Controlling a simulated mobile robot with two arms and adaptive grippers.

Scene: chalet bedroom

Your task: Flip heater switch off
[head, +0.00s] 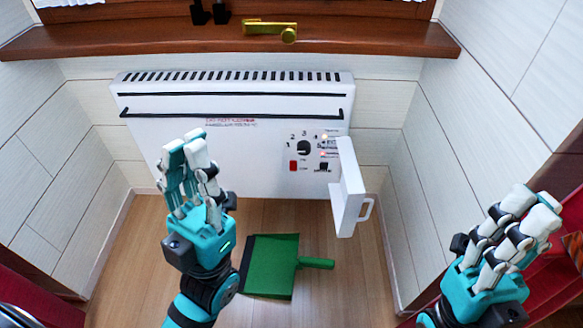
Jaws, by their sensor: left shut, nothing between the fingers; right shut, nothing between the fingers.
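A white wall heater (240,150) hangs under the wooden sill. Its control panel on the right has a round dial (303,148), a red rocker switch (293,166) below left of it, and a black switch (322,167) to the right. Small lights show near the panel's top right. A white cover flap (348,190) with a handle stands swung open at the panel's right. My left gripper (186,150) is shut and empty in front of the heater, left of the red switch and apart from it. My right gripper (529,208) is shut and empty at the lower right.
A green dustpan (272,266) lies on the wooden floor below the heater. The wooden sill (190,40) above holds a brass handle piece (270,29) and dark small objects (209,12). White panelled walls close in both sides. Red fabric shows at the lower corners.

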